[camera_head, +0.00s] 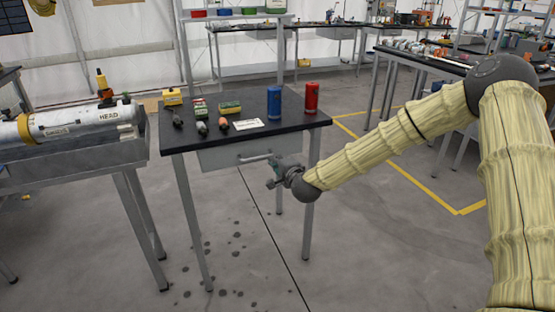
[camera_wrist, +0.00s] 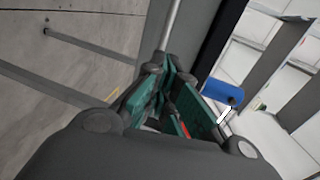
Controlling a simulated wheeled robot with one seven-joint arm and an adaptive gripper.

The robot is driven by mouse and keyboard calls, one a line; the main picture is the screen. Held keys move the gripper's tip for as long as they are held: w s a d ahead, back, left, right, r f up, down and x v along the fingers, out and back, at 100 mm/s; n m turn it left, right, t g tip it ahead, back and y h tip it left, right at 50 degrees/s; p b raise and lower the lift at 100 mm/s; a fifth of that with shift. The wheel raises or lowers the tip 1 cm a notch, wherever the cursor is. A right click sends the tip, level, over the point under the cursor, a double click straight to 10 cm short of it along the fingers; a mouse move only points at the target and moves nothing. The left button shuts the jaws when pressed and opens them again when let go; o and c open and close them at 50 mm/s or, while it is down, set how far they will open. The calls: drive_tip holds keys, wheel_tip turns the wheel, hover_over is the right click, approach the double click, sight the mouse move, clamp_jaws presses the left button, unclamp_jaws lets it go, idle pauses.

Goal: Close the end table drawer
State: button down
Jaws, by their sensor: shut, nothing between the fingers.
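The end table (camera_head: 228,135) has a dark top and grey legs. Its drawer's grey front (camera_head: 222,158) shows just under the top's front edge; I cannot tell how far it is pulled out. A pale bar handle (camera_head: 254,159) crosses the drawer front. My gripper (camera_head: 272,178) is at the right end of the handle, in front of the drawer. In the wrist view my gripper's teal fingers (camera_wrist: 168,80) are shut with nothing held, close to the grey handle bar (camera_wrist: 173,25). Whether the fingers touch the handle or drawer is unclear.
On the table stand a blue can (camera_head: 274,103), a red can (camera_head: 312,98) and several small items. A bench with a white cylinder (camera_head: 75,120) stands close at left. A workbench (camera_head: 420,62) is behind my arm. The floor in front is clear.

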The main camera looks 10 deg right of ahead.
drive_tip(key=v, duration=0.8)
drive_tip(key=s+a+f+n+g, duration=0.3)
drive_tip(key=s+f+n+g, duration=0.2)
drive_tip(key=s+f, duration=1)
drive_tip(key=s+a+f+n+g, duration=0.3)
drive_tip(key=s+f+n+g, duration=0.2)
drive_tip(key=s+f, duration=1)
drive_tip(key=s+d+f+n+g+h, duration=0.1)
drive_tip(key=s+d+f+n+g, duration=0.15)
drive_tip(key=s, duration=0.45)
drive_tip(key=s+d+f+n+g, duration=0.1)
drive_tip(key=s+d+f+n, duration=0.15)
drive_tip(key=s, duration=0.55)
drive_tip(key=s+d+f+n+g+h, duration=0.1)
drive_tip(key=s+f+g, duration=0.1)
drive_tip(key=s+f, duration=0.35)
wheel_tip(320, 180, up, 15)
drive_tip(key=s+p, duration=0.1)
drive_tip(key=p, duration=1.1)
drive_tip(key=shift+f+p, duration=0.25)
drive_tip(key=shift+p, duration=0.05)
drive_tip(key=shift+d, duration=0.1)
